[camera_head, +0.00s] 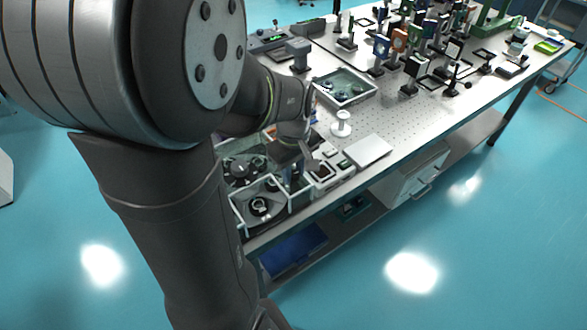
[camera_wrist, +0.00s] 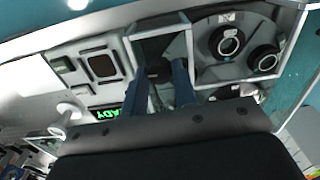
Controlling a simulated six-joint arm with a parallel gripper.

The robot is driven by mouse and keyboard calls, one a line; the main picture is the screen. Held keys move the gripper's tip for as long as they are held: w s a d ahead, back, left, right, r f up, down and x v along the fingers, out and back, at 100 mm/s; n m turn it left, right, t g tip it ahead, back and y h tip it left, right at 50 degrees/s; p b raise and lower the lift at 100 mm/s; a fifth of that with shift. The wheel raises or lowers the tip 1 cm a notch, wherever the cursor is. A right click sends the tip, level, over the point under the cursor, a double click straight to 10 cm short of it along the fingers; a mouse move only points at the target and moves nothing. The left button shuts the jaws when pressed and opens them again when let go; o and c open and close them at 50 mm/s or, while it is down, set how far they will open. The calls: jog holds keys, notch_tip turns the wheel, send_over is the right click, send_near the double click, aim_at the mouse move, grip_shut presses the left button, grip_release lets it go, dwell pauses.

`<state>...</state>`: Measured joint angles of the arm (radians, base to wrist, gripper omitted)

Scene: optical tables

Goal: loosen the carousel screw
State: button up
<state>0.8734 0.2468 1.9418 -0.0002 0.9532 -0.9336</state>
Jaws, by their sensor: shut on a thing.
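A dark round device (camera_head: 240,171) with several round parts, perhaps the carousel, sits at the near left end of the table, partly behind my arm. I cannot make out its screw. My gripper (camera_head: 297,172) points down at a small walled compartment (camera_wrist: 186,47), right of this device in the head view. In the wrist view its two blue fingers (camera_wrist: 164,72) reach towards that compartment. They are shut on a small dark thing (camera_wrist: 158,73), mostly hidden between the tips, and I cannot tell what it is.
A clear-walled box (camera_head: 240,222) with dark ring parts (camera_head: 260,206) stands beside the compartment. A light panel device (camera_head: 332,170), a white spool-like post (camera_head: 341,124) and a flat pale plate (camera_head: 368,151) are to the right. Optics crowd the far table; perforated tabletop (camera_head: 395,118) lies clear between.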

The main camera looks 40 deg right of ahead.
aim_at(294, 174)
jog(key=m, duration=0.5)
jog(key=shift+m, duration=2.4)
jog(key=o, duration=1)
jog(key=shift+r, duration=0.1)
notch_tip(294, 174, up, 17)
jog(key=shift+r, duration=0.15)
